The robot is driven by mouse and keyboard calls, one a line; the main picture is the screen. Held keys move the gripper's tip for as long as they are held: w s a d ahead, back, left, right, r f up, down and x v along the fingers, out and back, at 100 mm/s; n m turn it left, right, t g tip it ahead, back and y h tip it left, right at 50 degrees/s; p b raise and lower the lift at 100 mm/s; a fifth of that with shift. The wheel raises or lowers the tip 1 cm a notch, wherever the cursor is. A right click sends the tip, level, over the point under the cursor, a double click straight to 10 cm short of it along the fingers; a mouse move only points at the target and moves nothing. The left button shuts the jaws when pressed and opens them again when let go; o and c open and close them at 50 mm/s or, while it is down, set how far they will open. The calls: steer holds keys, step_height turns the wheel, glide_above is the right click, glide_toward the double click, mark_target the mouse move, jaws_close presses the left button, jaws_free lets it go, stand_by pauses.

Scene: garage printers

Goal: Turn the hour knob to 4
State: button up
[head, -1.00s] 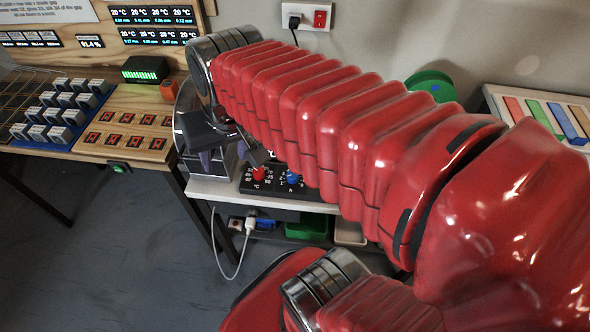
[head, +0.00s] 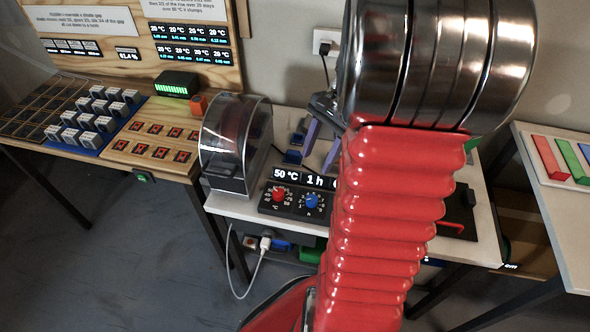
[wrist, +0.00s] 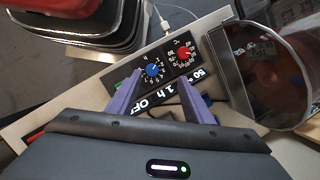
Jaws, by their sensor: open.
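The blue hour knob (head: 312,200), marked "h", sits on a black panel (head: 290,212) beside the red °C knob (head: 279,195). Both also show in the wrist view, the blue knob (wrist: 152,69) to the left of the red knob (wrist: 184,53). The display (head: 305,177) behind them reads "50 °C" and "1 h"; in the wrist view (wrist: 165,97) it also reads "OFF". My gripper (head: 320,150) has purple fingers and is behind the knobs in the head view. In the wrist view my gripper (wrist: 156,84) is open and empty, its fingers spread toward the blue knob, apparently not touching it.
A clear round-topped box (head: 235,148) stands left of the panel, close by it in the wrist view. A wooden bench (head: 150,143) with grey and white blocks is at left. A table (head: 560,225) with coloured bars is at right. A white cable hangs below the shelf.

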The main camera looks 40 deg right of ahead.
mark_target(313, 198)
steer(key=d+f+m, duration=0.1)
steer(key=s+d+f, duration=0.1)
steer(key=d, duration=0.1)
steer(key=d+f+m+y, duration=0.1)
steer(key=shift+s+d+m, duration=0.2)
steer(key=shift+s+m, duration=0.1)
steer(key=shift+f, duration=0.15)
steer(key=x, duration=1.3)
steer(key=shift+w+a+f, duration=0.1)
steer(key=shift+a+f, duration=0.1)
steer(key=shift+f, duration=0.1)
steer(key=c, duration=1.1)
steer(key=shift+o, duration=0.2)
